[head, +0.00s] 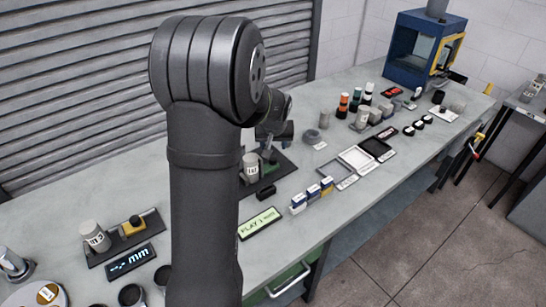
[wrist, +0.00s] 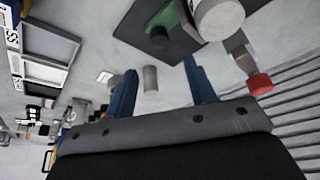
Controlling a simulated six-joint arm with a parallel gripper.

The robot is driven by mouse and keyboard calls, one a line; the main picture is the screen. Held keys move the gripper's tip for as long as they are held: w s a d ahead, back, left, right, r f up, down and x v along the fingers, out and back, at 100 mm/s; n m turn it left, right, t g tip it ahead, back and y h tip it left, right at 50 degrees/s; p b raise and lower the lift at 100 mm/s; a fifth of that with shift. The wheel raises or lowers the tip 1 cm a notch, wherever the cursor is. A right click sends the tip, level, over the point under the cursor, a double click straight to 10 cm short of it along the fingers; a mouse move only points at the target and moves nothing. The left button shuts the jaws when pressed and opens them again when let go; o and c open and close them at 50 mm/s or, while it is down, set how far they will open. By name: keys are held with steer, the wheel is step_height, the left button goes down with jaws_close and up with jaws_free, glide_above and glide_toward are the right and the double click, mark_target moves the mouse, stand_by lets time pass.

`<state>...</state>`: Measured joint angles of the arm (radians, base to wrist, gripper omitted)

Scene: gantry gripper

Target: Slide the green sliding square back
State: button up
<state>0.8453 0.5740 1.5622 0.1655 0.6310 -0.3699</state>
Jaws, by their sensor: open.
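A green block (wrist: 166,22), likely the sliding square, sits on a dark base plate (wrist: 132,22) at the top of the wrist view, beside a white cylinder (wrist: 220,16). In the head view the dark plate (head: 283,163) and white cylinder (head: 250,168) are partly hidden behind my arm, and a little green (head: 268,170) shows there. My gripper (wrist: 159,66) is open, its two blue fingers apart, with the plate beyond the fingertips. It holds nothing. A grey cylinder (wrist: 150,80) shows between the fingers, apparently on the bench beyond.
Flat trays (head: 356,157) stand farther right. Another dark plate (head: 148,236) with a yellow block is at left. A red-ended object (wrist: 260,84) is right of the fingers.

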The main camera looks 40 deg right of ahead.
mark_target(273, 158)
steer(key=x, duration=1)
steer(key=shift+c, duration=0.4)
